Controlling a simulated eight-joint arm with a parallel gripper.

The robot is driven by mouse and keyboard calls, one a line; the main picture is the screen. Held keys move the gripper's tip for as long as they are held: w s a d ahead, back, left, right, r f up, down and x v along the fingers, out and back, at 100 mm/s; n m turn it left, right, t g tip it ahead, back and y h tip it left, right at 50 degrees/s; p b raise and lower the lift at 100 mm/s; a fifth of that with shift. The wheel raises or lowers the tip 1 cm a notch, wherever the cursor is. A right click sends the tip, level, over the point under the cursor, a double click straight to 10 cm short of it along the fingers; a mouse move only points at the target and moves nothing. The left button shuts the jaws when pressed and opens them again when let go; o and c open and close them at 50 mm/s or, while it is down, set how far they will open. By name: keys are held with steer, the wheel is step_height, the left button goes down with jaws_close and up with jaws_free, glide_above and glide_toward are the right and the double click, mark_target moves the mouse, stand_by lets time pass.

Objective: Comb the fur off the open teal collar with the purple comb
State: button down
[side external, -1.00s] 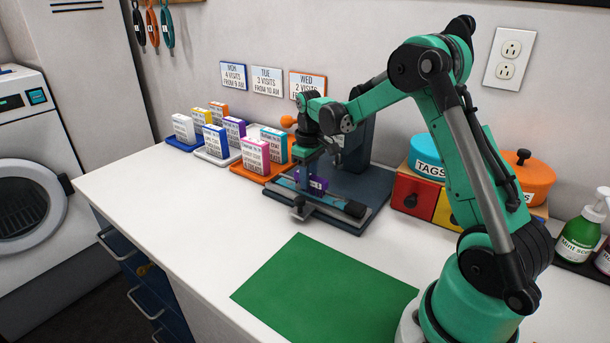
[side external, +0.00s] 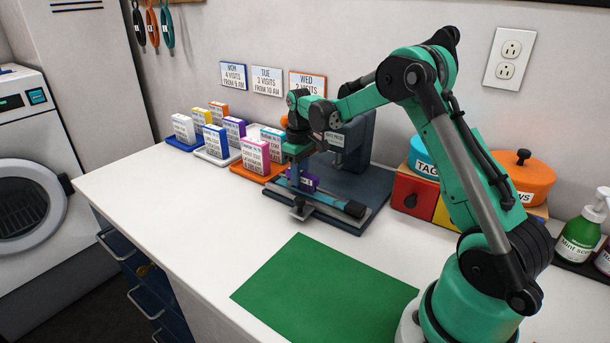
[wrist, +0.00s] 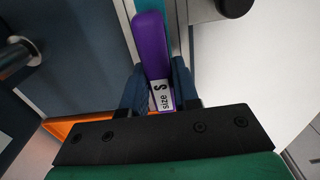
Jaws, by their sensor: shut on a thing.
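The purple comb (wrist: 152,50) is held between the two fingers of my gripper (wrist: 160,88). A white label reading "size S" shows on it in the wrist view. In the side view my gripper (side external: 300,176) is low over a dark blue press-like stand (side external: 348,190), with the comb (side external: 310,182) beside its fingers. The teal collar (wrist: 175,30) shows as a strip beside and beyond the comb in the wrist view. In the side view it lies flat along the stand's front bar (side external: 325,203). I cannot make out fur, or whether the comb touches the collar.
Small labelled boxes stand in blue, white and orange trays (side external: 262,176) left of the stand. The stand's upright (side external: 358,140) rises close behind my gripper. Colored drawers (side external: 412,195) with round tins are at right. A green mat (side external: 322,288) lies clear in front.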

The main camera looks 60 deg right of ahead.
mark_target(312, 176)
steer(key=shift+s, duration=1.6)
steer(key=shift+w+f, duration=0.1)
steer(key=shift+w, duration=1.2)
steer(key=shift+r, duration=3.55)
steer(key=shift+a, duration=0.15)
steer(key=s+a+r, duration=0.2)
steer(key=a+r, duration=0.1)
steer(key=a, duration=0.6)
steer(key=s+a+r, duration=0.2)
steer(key=a+r, duration=0.1)
steer(key=a, duration=0.5)
steer(key=shift+a+r, duration=0.25)
steer(key=shift+a, duration=0.1)
